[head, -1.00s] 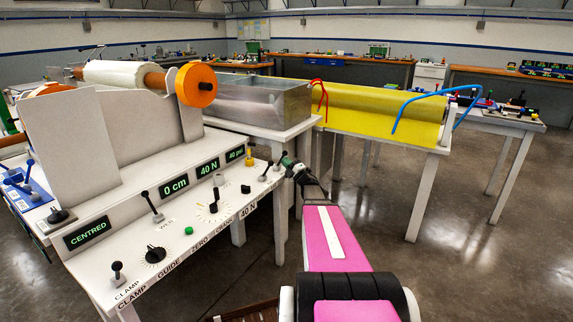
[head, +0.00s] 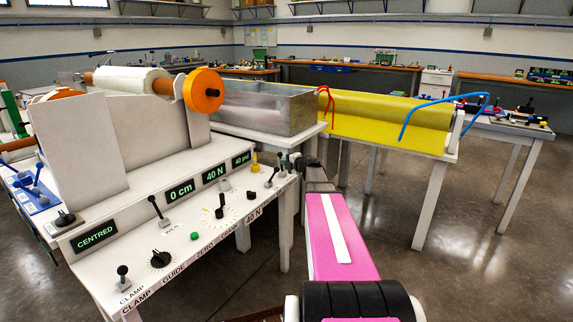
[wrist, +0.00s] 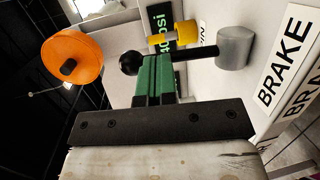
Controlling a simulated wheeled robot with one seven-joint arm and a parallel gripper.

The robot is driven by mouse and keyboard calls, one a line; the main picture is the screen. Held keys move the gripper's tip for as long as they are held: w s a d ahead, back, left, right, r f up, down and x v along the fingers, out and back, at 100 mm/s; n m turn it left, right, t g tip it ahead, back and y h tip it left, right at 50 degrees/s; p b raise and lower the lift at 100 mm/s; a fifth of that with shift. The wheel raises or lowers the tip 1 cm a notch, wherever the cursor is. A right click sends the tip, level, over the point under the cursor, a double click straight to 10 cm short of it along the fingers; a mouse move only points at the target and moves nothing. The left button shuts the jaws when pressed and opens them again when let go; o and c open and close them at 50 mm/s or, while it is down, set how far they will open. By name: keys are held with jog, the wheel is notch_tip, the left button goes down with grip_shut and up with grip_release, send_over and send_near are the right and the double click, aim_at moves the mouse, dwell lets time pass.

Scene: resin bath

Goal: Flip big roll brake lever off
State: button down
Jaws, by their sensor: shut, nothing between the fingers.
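The brake lever is a black rod with a ball knob (wrist: 130,63) and a grey base (wrist: 236,47), beside a BRAKE label in the wrist view. In the head view a black lever (head: 282,163) stands at the right end of the white control panel. My gripper (wrist: 156,58) has its green fingers shut together and empty. Its fingertips overlap the lever's rod just beside the knob; I cannot tell whether they touch. In the head view my gripper (head: 294,161) is small and dark beside the levers.
A second black lever (head: 269,176) stands close by on the panel. A yellow-topped knob (head: 255,163) is behind it, near the pressure display (head: 241,159). An orange wheel (head: 203,90) and a metal bath (head: 265,105) stand behind.

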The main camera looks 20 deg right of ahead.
jog(key=shift+a+r+x, duration=0.1)
jog(key=shift+x, duration=0.55)
jog(key=shift+a+r+x, duration=0.1)
jog(key=shift+a+x, duration=0.05)
jog(key=shift+x, duration=0.55)
jog(key=shift+a, duration=0.15)
jog(key=shift+r, duration=0.1)
